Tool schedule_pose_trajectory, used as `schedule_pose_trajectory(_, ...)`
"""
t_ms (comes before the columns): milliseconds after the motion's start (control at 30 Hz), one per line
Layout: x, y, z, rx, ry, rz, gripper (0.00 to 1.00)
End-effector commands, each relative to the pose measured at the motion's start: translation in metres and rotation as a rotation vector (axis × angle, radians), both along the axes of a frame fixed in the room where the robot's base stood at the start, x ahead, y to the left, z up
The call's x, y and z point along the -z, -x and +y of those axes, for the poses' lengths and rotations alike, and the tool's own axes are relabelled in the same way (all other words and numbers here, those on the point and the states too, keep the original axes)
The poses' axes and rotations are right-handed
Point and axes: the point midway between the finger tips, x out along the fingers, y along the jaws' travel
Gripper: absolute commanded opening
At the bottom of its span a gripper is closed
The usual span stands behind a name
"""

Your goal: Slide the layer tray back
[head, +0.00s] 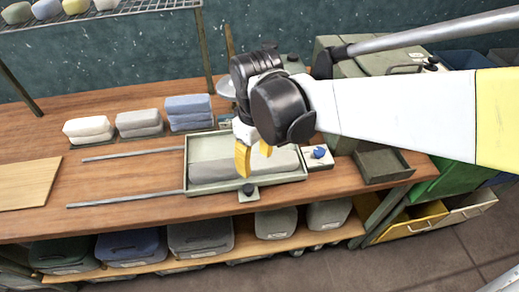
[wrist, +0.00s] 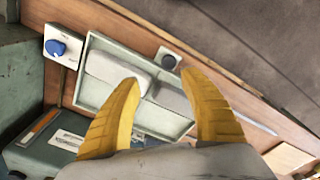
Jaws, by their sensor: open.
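The layer tray (head: 198,188) is a shallow pale green tray on the wooden bench, holding a grey padded layer (head: 215,168). It lies at the right end of two metal rails (head: 125,199) that run to the left. In the wrist view the tray (wrist: 86,101) and the grey layer (wrist: 112,70) show beyond my fingers. My gripper (head: 254,160) has yellow fingers and is open, above the tray in the head view. The wrist view shows my gripper (wrist: 165,95) with its fingers apart and nothing between them. Whether a finger touches the tray is unclear.
A small block with a dark knob (head: 248,192) sits at the tray's front edge. Folded cloth stacks (head: 139,122) stand behind the rails. The bench between the rails is clear.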

Motion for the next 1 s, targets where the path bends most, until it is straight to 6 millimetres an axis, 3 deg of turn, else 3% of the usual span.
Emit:
schedule_pose_trajectory(33, 0.005, 0.001, 0.011, -0.035, 0.010, 0.016, 0.51)
schedule_pose_trajectory(167, 0.015, 0.003, 0.024, -0.081, 0.027, 0.041, 0.51)
schedule_pose_trajectory(333, 0.035, 0.003, 0.024, -0.086, 0.029, 0.045, 0.51)
schedule_pose_trajectory(700, 0.106, 0.003, 0.024, -0.084, 0.028, 0.043, 0.51)
schedule_pose_trajectory(1000, 0.122, 0.003, 0.024, -0.083, 0.028, 0.043, 0.51)
